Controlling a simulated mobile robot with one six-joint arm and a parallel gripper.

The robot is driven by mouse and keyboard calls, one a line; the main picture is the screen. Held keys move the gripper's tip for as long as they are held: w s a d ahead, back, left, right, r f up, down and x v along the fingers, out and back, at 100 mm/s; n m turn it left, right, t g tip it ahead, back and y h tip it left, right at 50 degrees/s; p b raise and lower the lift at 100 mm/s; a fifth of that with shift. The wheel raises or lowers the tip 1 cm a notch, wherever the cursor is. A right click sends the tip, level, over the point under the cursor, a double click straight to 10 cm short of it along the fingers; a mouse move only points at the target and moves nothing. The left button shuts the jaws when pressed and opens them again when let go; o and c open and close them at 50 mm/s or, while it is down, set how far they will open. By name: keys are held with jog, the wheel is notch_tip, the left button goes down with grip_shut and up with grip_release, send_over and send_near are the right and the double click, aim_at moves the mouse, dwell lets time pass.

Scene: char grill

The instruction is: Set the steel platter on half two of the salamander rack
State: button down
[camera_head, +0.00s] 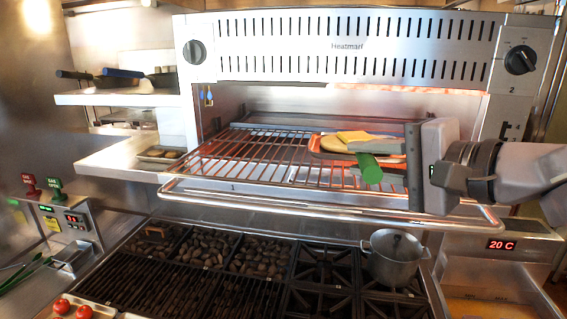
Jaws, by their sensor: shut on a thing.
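The steel platter (318,150) carries a bun half and a yellow slice of cheese. It is over the right part of the salamander rack (255,160), inside the glowing opening. I cannot tell whether it touches the bars. My gripper (382,158) comes in from the right and is shut on the platter's right end; a green piece shows between the fingers. The gripper hides the platter's right edge and part of the rack's right half. A "1" is marked on the rack's left front, and a "2" is by the right knob (520,60).
A front rail (330,210) runs along the rack. Below are the char grill (180,285) and burners with a grey pot (394,258). Shelves with pans (100,78) and a small tray (160,154) stand at left. The rack's left half is bare.

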jog(key=d+f+p, duration=0.2)
jog(key=d+f, duration=0.2)
jog(key=d, duration=0.6)
jog(key=shift+w+d+f, duration=0.15)
jog(key=shift+d+f, duration=0.05)
jog(key=shift+d, duration=0.05)
jog(key=c, duration=1.2)
grip_release()
jog(key=shift+f, duration=0.1)
jog(key=shift+c, duration=0.2)
jog(key=shift+d, duration=0.1)
jog(key=b+v, duration=0.1)
jog(key=v, duration=1.1)
jog(key=shift+b, duration=0.4)
